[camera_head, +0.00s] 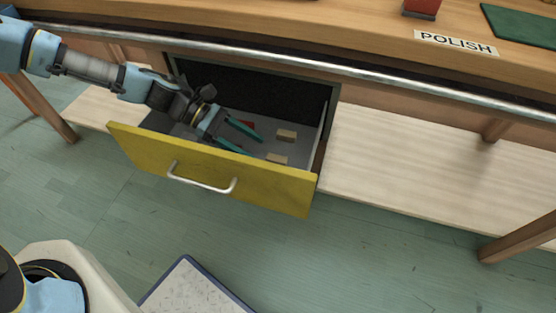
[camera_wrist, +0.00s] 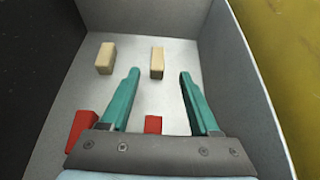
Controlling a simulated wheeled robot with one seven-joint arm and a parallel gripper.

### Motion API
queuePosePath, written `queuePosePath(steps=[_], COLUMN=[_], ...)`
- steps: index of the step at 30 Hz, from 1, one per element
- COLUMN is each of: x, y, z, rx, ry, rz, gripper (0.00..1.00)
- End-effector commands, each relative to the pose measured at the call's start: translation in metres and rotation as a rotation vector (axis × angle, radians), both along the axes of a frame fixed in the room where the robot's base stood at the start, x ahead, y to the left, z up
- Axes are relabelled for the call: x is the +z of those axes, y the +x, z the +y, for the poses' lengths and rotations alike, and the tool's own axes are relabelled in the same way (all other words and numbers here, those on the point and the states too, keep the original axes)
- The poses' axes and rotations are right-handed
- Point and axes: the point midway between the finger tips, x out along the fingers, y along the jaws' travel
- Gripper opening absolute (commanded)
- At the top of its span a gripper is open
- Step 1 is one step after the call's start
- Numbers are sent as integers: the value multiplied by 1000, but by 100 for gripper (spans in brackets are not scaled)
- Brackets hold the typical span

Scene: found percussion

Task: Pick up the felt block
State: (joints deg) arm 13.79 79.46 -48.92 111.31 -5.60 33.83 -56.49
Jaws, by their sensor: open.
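My gripper (camera_head: 254,147) is inside the open drawer, its two teal fingers apart and empty. In the wrist view, one tan block (camera_wrist: 157,62) lies just beyond the fingertips, in line with the gap between them. A second tan block (camera_wrist: 105,58) lies to its left. A red block (camera_wrist: 153,124) shows between the fingers, near the palm, and another red block (camera_wrist: 82,130) lies left of the left finger, both partly hidden by my gripper. The head view shows the tan blocks (camera_head: 286,135) (camera_head: 277,158) right of the fingers. I cannot tell which block is felt.
The drawer's yellow front (camera_head: 210,178) has a metal handle (camera_head: 200,182); its grey walls (camera_wrist: 240,70) stand close around my gripper. Above, a metal rail (camera_head: 400,79) runs along the bench, where a red block with a dark base (camera_head: 422,8) stands by a POLISH label (camera_head: 456,42).

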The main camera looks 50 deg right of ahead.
Motion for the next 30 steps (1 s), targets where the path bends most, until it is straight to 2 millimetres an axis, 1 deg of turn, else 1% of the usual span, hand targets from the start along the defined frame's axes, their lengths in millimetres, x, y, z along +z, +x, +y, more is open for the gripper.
queuePosePath(steps=[1,5,12,15,18,24,26,30], x=[-2,-5,-16,-22,-24,-24,-24,-24], y=[-4,-11,-40,-48,-52,-52,-52,-52], z=[-1,-4,-17,-20,-21,-21,-21,-21], rx=[-1,-2,-2,-3,-1,0,0,0], ry=[0,-2,-1,-1,-2,-1,-1,-1], rz=[1,1,2,1,-1,-1,-1,-1], gripper=[62,62,62,62,62,62,57,41])
